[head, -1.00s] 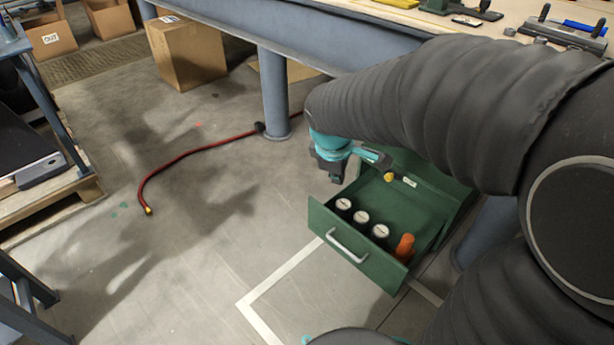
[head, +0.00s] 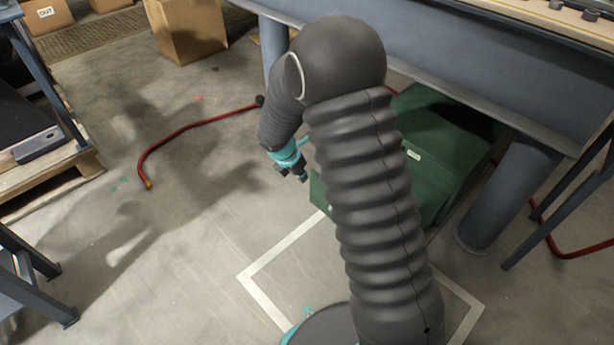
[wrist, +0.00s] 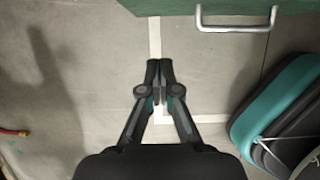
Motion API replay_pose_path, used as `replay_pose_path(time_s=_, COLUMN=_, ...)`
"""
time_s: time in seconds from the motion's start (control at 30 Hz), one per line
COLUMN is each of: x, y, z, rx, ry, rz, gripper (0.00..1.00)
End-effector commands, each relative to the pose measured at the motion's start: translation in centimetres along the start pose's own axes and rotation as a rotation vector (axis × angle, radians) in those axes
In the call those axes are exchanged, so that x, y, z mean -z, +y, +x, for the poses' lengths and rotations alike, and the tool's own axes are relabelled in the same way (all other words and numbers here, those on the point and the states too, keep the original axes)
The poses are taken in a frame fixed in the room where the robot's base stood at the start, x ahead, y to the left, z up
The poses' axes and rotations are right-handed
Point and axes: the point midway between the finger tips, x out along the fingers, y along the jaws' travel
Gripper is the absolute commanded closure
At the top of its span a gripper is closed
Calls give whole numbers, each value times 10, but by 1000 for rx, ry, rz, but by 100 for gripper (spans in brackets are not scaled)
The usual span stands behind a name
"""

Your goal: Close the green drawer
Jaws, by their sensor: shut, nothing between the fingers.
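The green drawer (head: 318,190) stands out from its green casing (head: 450,130) under the bench. My arm hides most of the drawer and its contents in the head view. The wrist view shows the green drawer front (wrist: 180,6) along the top edge, with a pale bar handle (wrist: 237,28) at the upper right. My gripper (head: 304,178) hangs in front of and beside the drawer's left end, pointing down. In the wrist view my gripper (wrist: 159,66) is shut and empty, with its fingertips apart from the front and left of the handle.
A blue-grey bench leg (head: 492,215) stands right of the casing. A red hose (head: 190,148) lies on the floor at left. A cardboard box (head: 187,28) stands behind. A white floor line (head: 270,262) runs before the drawer.

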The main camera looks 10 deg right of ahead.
Motion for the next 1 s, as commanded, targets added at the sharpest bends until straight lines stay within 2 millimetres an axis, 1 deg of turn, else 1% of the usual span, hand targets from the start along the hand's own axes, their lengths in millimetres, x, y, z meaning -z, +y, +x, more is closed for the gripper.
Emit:
replay_pose_path(time_s=0.03, x=1, y=-1, z=11, rx=2, ry=1, rz=1, gripper=100)
replay_pose_path(time_s=0.1, x=1, y=-1, z=24, rx=4, ry=1, rz=1, gripper=100)
replay_pose_path(time_s=0.47, x=1, y=-1, z=90, rx=3, ry=1, rz=3, gripper=100)
replay_pose_path(time_s=0.5, x=-8, y=0, z=89, rx=0, ry=0, rz=7, gripper=100)
replay_pose_path(time_s=0.53, x=-13, y=-1, z=90, rx=0, ry=0, rz=7, gripper=100)
replay_pose_path(time_s=0.7, x=-30, y=-1, z=97, rx=1, ry=0, rz=6, gripper=100)
replay_pose_path(time_s=0.8, x=-35, y=-1, z=99, rx=0, ry=0, rz=4, gripper=100)
replay_pose_path(time_s=1.0, x=-38, y=0, z=99, rx=0, ry=0, rz=4, gripper=100)
